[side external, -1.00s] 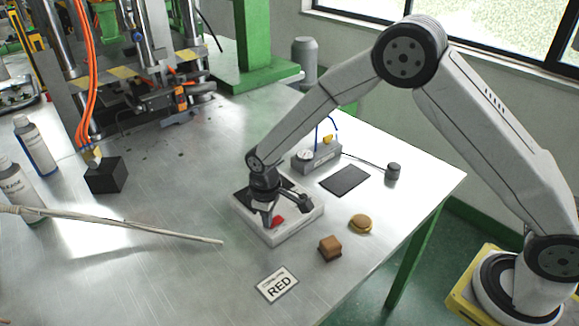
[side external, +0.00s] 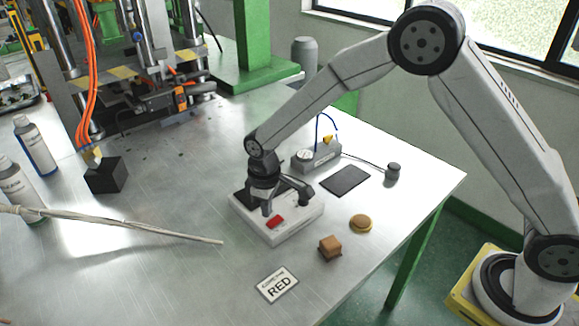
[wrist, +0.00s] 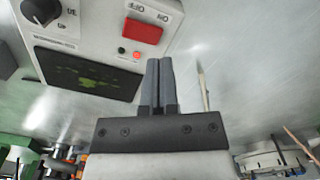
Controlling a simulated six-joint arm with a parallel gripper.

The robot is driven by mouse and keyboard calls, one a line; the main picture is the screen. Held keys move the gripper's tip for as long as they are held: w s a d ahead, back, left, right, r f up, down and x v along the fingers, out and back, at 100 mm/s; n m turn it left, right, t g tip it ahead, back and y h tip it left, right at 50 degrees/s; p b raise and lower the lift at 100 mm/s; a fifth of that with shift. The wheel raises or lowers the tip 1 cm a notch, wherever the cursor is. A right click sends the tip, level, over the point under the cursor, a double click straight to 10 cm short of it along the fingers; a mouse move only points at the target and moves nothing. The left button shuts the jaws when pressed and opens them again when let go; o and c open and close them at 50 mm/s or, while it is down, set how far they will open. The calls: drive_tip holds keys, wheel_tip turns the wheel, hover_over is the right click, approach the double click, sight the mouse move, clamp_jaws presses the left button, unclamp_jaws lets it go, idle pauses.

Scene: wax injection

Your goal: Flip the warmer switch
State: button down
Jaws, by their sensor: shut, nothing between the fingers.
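The warmer (side external: 296,226) is a white box with a dark panel on top, standing on the metal table. Its red rocker switch (side external: 275,222) is uncovered near the front edge.
A black dial (wrist: 41,10) is on the warmer. A grey gauge box (side external: 316,157) and black pad (side external: 345,180) are behind. A thin rod (side external: 150,230) lies left.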

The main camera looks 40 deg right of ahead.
sight(273, 225)
drive_tip(key=shift+r, duration=1.6)
drive_tip(key=shift+s+d+r, duration=0.25)
drive_tip(key=shift+s+d, duration=0.05)
drive_tip(key=shift+d, duration=0.15)
drive_tip(key=s+d+r+m+t, duration=0.1)
drive_tip(key=s+d+r+m, duration=0.1)
drive_tip(key=s+d, duration=0.4)
drive_tip(key=s+d+r+m+t, duration=0.1)
drive_tip(key=s+d+m, duration=0.3)
drive_tip(key=s+d, duration=0.3)
drive_tip(key=s, duration=0.5)
drive_tip(key=shift+r+t, duration=0.3)
drive_tip(key=shift+r, duration=0.05)
